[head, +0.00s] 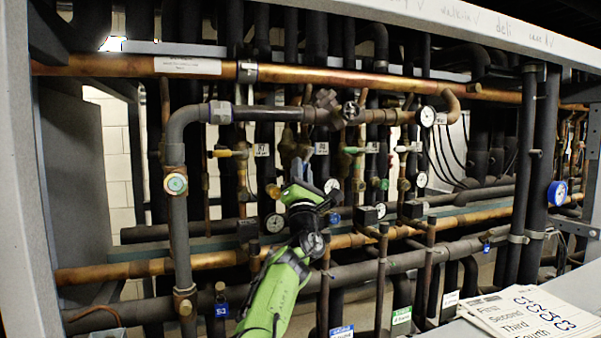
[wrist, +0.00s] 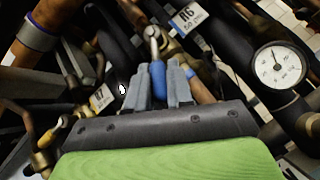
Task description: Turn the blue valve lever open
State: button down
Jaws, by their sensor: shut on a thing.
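The blue valve lever (wrist: 158,80) stands between my gripper's two grey fingers in the wrist view. My gripper (wrist: 159,88) is shut on it. The lever's metal end runs up to a valve stem (wrist: 153,38) near the top of that view. In the head view my green arm reaches up from the bottom into the pipes, and my gripper (head: 298,170) is at the middle of the rack. The lever is hidden there behind my arm and gripper.
A pressure gauge (wrist: 280,65) and a tagged dark pipe are to the right of my gripper in the wrist view. A yellow lever (wrist: 56,131) is at lower left. In the head view pipes crowd around my arm; papers (head: 530,312) lie at lower right.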

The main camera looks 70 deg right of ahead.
jog(key=c, duration=1.1)
grip_release()
jog(key=shift+a+r, duration=0.1)
